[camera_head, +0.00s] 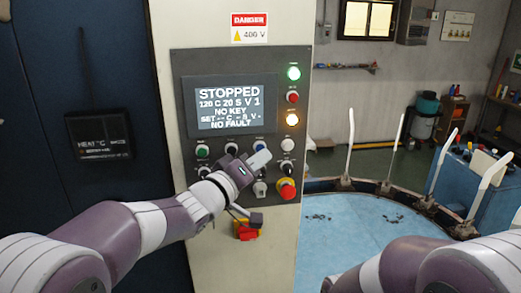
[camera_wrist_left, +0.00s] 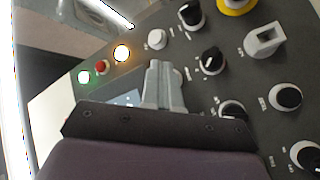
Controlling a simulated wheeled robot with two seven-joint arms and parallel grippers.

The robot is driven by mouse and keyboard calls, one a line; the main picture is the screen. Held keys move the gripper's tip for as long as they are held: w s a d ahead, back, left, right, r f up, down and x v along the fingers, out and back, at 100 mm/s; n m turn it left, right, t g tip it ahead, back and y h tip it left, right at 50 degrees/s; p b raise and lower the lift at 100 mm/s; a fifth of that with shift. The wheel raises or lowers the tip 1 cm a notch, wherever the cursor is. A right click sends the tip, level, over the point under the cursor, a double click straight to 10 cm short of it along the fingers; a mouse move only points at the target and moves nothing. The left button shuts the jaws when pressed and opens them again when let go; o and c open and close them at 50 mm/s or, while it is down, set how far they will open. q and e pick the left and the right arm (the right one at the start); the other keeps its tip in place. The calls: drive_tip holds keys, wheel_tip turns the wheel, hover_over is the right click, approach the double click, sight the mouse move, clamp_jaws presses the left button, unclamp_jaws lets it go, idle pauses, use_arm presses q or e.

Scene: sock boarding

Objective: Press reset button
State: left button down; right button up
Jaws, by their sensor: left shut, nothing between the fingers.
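The control panel (camera_head: 220,58) fills the upper middle of the head view, with a lit screen (camera_head: 236,108) reading STOPPED, NO KEY and NO FAULT. Under the screen are rows of buttons and knobs, including a green button (camera_head: 202,151) and a blue one (camera_head: 258,144). Their labels are too small to read, so I cannot tell which is the reset button. My left gripper (camera_head: 260,159) is shut and empty in front of the panel, just below the blue button. In the left wrist view its closed fingers (camera_wrist_left: 163,84) point at the panel among the knobs. My right gripper is out of view.
A red emergency knob (camera_head: 287,190) sits at the panel's lower right, beside a grey switch (camera_head: 260,188). A red and yellow switch (camera_head: 246,231) is below the panel. A round blue table (camera_head: 350,242) with upright white boards stands to the right.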

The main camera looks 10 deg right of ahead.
use_arm(q)
drive_tip(key=s+b, duration=0.2)
drive_tip(key=s, duration=0.3)
idle(0.7)
